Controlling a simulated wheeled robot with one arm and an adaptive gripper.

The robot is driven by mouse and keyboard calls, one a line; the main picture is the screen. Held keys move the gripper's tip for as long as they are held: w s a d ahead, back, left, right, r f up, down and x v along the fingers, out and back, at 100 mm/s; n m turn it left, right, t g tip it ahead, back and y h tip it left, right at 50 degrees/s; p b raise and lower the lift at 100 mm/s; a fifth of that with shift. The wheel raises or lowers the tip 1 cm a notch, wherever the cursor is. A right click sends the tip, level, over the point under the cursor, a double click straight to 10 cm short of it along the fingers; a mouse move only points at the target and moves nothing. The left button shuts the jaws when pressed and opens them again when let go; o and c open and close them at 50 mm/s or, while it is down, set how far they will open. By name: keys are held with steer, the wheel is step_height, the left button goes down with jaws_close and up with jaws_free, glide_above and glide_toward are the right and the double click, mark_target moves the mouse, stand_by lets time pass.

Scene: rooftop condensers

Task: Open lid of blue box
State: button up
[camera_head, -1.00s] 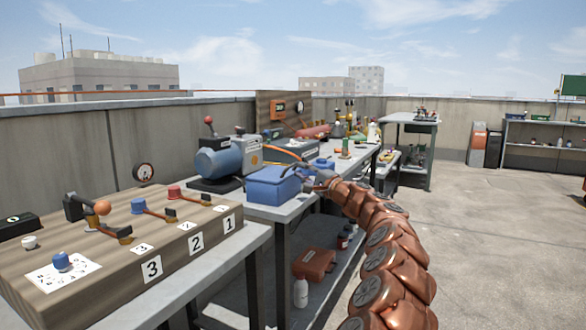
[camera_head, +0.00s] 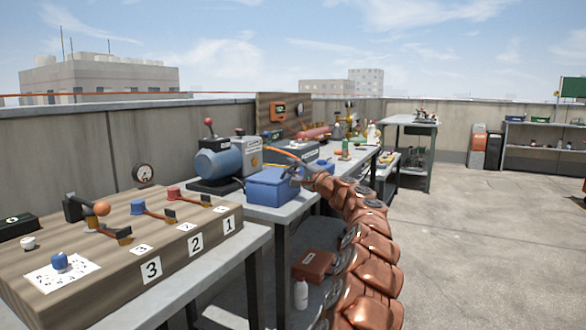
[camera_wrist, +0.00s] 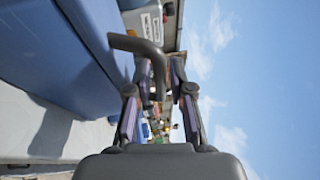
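The blue box (camera_head: 268,190) sits on the grey bench, its lid looking closed in the head view. In the wrist view the box (camera_wrist: 65,45) fills the upper left, seen sideways. A dark bent handle (camera_wrist: 135,43) reaches from the box between my fingers. My gripper (camera_wrist: 160,75) has its two fingers apart, one on each side of the handle, with a small gap visible on the right. In the head view my gripper (camera_head: 302,174) is at the right side of the box, small and partly hidden by my arm.
A blue motor or pump (camera_head: 218,160) stands just left of the box. An orange hose (camera_head: 285,153) runs behind it. A wooden switch panel (camera_head: 120,255) is in the near left. A red-brown case (camera_head: 313,265) and a white bottle (camera_head: 301,294) are on the lower shelf. Open floor lies right.

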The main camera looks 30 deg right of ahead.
jaws_close()
stand_by(0.3)
steer(key=shift+r, duration=0.1)
